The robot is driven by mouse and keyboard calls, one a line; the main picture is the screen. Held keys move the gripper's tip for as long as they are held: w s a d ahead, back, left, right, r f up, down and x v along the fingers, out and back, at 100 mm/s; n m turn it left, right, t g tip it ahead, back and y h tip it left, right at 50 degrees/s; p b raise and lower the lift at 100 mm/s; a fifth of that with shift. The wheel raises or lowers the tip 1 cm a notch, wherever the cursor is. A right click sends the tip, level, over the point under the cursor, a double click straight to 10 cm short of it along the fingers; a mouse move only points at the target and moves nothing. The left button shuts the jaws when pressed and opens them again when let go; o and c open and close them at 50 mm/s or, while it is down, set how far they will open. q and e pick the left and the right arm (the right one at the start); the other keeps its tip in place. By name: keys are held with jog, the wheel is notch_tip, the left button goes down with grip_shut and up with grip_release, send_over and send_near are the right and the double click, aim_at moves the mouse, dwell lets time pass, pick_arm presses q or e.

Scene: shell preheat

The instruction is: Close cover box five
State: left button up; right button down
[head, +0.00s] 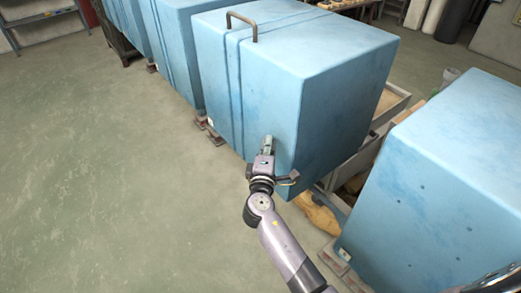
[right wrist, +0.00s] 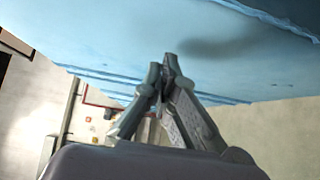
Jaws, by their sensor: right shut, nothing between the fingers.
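A large blue cover box (head: 345,95) with a brown handle (head: 242,22) on top stands in the middle of the head view. I cannot tell from any mark which box is number five. My right gripper (head: 268,143) is at the lower part of this box's near side, shut and empty. In the right wrist view the closed fingertips (right wrist: 170,60) point at the blue box wall (right wrist: 220,35), very near or touching it; I cannot tell which. My left gripper is not in view.
Another blue box (head: 440,170) stands at the right, with a gap holding a tray (head: 392,106) and a tan object (head: 318,214) between them. More blue boxes (head: 175,40) line up at the back left. The green-grey floor (head: 100,180) at left is clear. A shelf (head: 45,22) stands far left.

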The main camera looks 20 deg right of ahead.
jog(key=shift+w+d, duration=0.15)
jog(key=shift+d, duration=0.3)
jog(key=shift+w+d, duration=0.2)
jog(key=shift+d, duration=0.3)
jog(key=w+d+b, duration=0.1)
jog(key=w+d, duration=0.2)
jog(key=d, duration=0.5)
jog(key=w+d+b, duration=0.1)
jog(key=w+d, duration=0.2)
jog(key=d, duration=0.6)
jog(key=shift+a+f, duration=0.1)
jog(key=shift+a, duration=0.05)
